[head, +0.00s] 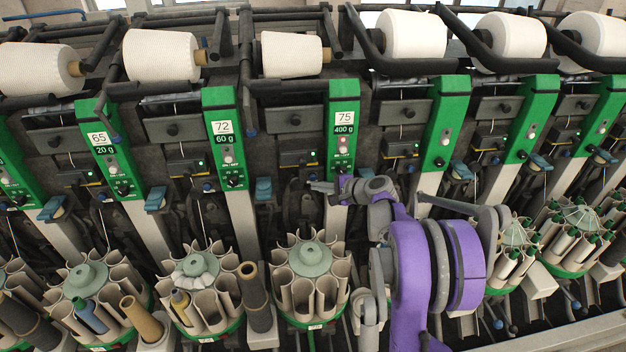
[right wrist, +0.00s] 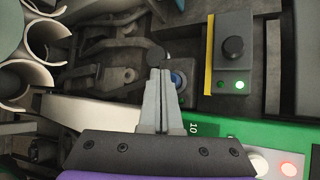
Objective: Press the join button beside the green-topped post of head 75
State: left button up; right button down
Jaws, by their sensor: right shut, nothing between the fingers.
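Head 75's green-topped post (head: 343,120) stands right of centre in the head view, with a "75" and "400 g" label. Its green face also shows at the lower right of the right wrist view (right wrist: 225,140), with a white and a red light. A round blue button (right wrist: 180,80) sits beside the post, just right of my fingertips. I cannot tell whether they touch it. My left gripper is not in view.
A dark box (right wrist: 232,50) with a black knob, yellow edge and green lights is close to the fingertips. A round tube magazine (head: 307,262) stands below the gripper. Neighbouring post 72 (head: 225,140) is to the left. White yarn cones (head: 292,54) line the top.

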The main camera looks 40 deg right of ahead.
jog(key=shift+w+d, duration=0.15)
jog(key=shift+w, duration=0.1)
jog(key=shift+w+d, duration=0.25)
jog(key=shift+w, duration=0.15)
dwell(0.7)
dwell(0.3)
jog(key=shift+s+a, duration=0.45)
jog(key=shift+s, duration=0.35)
jog(key=s+a, duration=0.1)
jog(key=s, duration=0.1)
jog(key=s+a, duration=0.1)
jog(key=s, duration=0.1)
jog(key=shift+s+a+b, duration=0.15)
jog(key=shift+a+b, duration=0.05)
jog(key=shift+b, duration=0.15)
dwell(0.5)
